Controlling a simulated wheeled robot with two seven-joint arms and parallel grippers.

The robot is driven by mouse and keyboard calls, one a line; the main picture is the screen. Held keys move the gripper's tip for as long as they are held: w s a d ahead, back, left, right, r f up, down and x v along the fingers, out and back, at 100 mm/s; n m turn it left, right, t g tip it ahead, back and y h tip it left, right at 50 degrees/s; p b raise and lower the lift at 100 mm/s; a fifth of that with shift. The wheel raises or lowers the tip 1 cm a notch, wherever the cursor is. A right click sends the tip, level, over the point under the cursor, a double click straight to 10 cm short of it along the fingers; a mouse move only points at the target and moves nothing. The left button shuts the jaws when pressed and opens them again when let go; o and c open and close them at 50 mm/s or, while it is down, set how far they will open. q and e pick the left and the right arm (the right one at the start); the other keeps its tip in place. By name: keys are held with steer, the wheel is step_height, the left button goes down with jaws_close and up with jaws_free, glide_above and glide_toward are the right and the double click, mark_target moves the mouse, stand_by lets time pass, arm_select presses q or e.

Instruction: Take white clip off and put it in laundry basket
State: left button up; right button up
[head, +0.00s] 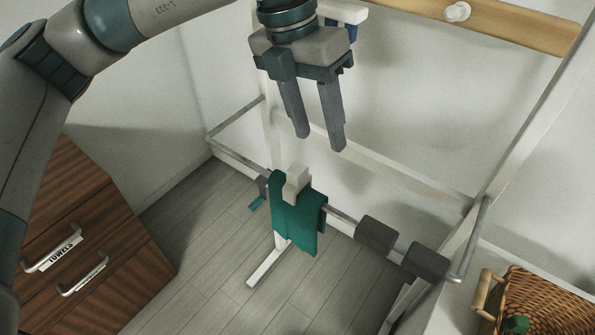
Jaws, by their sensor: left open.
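The white clip (297,182) sits on the top of a green cloth (297,220) that hangs folded over the metal bar of a drying rack. My left gripper (318,143) points down, open and empty, above the clip and a little to its right in the picture, apart from it. The laundry basket (545,299), brown wicker with a light wooden handle, stands at the lower right, cut off by the picture edge. Something green lies in it. My right gripper does not show.
Dark grey clips (378,235) sit on the same bar (341,214), right of the cloth, with another dark piece left of it. The pale rack frame (528,115) rises on the right. A wooden drawer cabinet (95,235) stands left. A wooden peg rail (500,20) crosses the top.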

arm_select(q)
steer(key=w+a, duration=0.1)
steer(key=w+a+r+t+y, duration=0.1)
steer(key=w+a+r+n+y, duration=0.1)
steer(key=a, duration=0.1)
steer(key=shift+w+t, duration=0.25)
steer(key=shift+t, duration=0.15)
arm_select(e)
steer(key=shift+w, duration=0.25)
arm_select(q)
steer(key=p, duration=0.4)
glide_above(298, 167)
steer(key=f, duration=1)
steer(key=shift+s+a+f, duration=0.15)
steer(key=shift+s+f, duration=0.05)
steer(key=shift+f, duration=0.9)
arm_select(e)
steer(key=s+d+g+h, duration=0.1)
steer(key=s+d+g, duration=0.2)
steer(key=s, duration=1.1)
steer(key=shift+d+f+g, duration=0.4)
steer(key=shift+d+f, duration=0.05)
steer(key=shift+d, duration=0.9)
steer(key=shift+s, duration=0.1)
arm_select(q)
steer(key=shift+p, duration=0.3)
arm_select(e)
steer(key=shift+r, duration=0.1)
